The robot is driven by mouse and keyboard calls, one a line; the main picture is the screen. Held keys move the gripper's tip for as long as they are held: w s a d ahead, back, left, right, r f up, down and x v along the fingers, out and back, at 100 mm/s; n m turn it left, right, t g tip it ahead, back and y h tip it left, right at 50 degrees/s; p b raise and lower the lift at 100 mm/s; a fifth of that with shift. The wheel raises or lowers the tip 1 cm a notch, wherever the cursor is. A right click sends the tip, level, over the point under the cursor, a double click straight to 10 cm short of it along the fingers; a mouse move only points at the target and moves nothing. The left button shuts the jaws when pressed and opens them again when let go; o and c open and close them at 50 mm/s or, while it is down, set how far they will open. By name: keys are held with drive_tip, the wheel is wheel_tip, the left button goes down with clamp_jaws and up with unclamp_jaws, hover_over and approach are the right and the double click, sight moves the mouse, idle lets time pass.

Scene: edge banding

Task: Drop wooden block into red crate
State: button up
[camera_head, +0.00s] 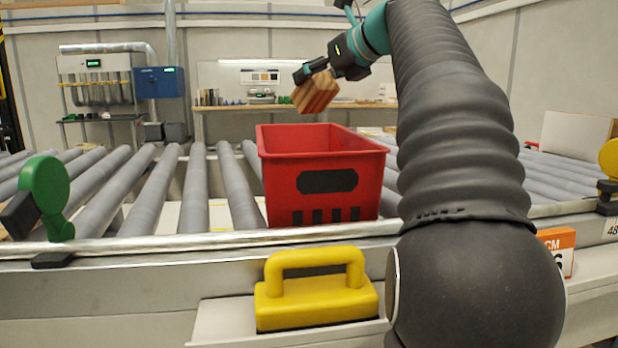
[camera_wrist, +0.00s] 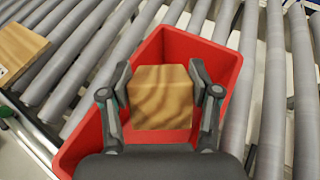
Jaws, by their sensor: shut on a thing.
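The wooden block (camera_head: 315,93) is held in my gripper (camera_head: 311,73), tilted, above the red crate (camera_head: 327,172) in the head view. In the wrist view the block (camera_wrist: 160,97) sits between both fingers of my gripper (camera_wrist: 163,88), which touch its sides. The red crate (camera_wrist: 92,146) shows behind and below the block there, its walls around it in the picture. The crate stands on the roller conveyor (camera_head: 196,190). Its inside floor is mostly hidden by the block and my gripper.
A yellow handled tool (camera_head: 316,290) sits on the front ledge. A green round device (camera_head: 44,187) stands on the conveyor's front rail at the left. Another wooden piece (camera_wrist: 18,50) lies at the left in the wrist view. Rollers left of the crate are mostly clear.

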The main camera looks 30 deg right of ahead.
drive_tip(key=shift+f+b, duration=1.15)
drive_tip(key=shift+f, duration=0.1)
drive_tip(key=o, duration=1.3)
drive_tip(key=shift+s, duration=0.1)
drive_tip(key=v, duration=1.2)
drive_tip(key=shift+f, duration=0.1)
